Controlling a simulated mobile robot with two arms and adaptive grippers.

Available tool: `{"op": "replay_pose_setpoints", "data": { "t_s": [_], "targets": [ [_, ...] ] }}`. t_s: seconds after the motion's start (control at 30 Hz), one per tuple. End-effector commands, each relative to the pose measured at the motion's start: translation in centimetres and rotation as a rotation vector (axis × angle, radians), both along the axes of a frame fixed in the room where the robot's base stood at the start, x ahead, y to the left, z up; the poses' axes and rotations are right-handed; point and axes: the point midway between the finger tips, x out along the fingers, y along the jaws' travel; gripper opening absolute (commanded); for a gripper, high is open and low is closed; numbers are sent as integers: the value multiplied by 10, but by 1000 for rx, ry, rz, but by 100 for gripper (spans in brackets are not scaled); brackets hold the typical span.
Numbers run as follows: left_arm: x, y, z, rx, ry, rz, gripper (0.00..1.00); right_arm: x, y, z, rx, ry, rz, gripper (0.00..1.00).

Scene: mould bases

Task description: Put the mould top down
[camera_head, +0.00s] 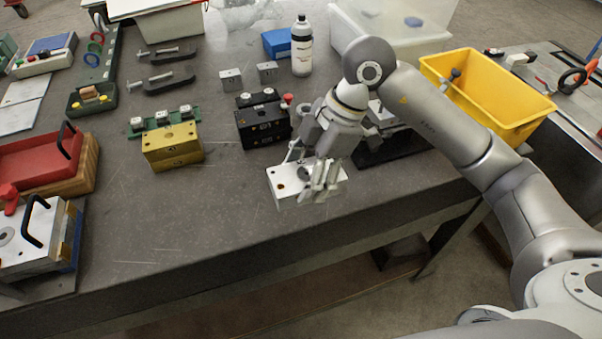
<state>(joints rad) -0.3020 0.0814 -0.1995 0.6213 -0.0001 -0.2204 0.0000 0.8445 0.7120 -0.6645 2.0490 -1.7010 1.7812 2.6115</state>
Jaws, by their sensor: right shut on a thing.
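My right gripper (322,185) is shut on a silver block (287,182), which seems to be the mould top. It has a dark round opening and a small brassy hole in its upper face. The fingers cover its right part. It is near the table's front edge; I cannot tell whether it touches the table. A gold mould base (172,148) and a black mould base (263,126) stand behind it to the left. Behind my gripper a dark mat (398,148) shows, with a pale metal piece on it mostly hidden. My left gripper is not in view.
A red tray (38,160) and a handled plate (30,238) lie at the left. The front middle of the grey table (180,225) is clear.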

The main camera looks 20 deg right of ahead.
Motion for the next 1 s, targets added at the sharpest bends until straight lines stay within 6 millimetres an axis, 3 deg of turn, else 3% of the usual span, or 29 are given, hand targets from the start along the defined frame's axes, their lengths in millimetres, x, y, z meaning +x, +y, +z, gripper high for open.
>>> {"op": "replay_pose_setpoints", "data": {
  "t_s": [0.2,0.5,0.87,1.0],
  "targets": [
    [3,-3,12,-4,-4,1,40,37,-7,-14,3,1,-2,7],
    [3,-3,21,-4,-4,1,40,72,-14,-58,3,-2,1,7],
    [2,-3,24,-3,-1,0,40,85,-16,-75,3,-3,2,7],
    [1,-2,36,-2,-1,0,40,84,-16,-92,3,1,3,7]
  ]
}}
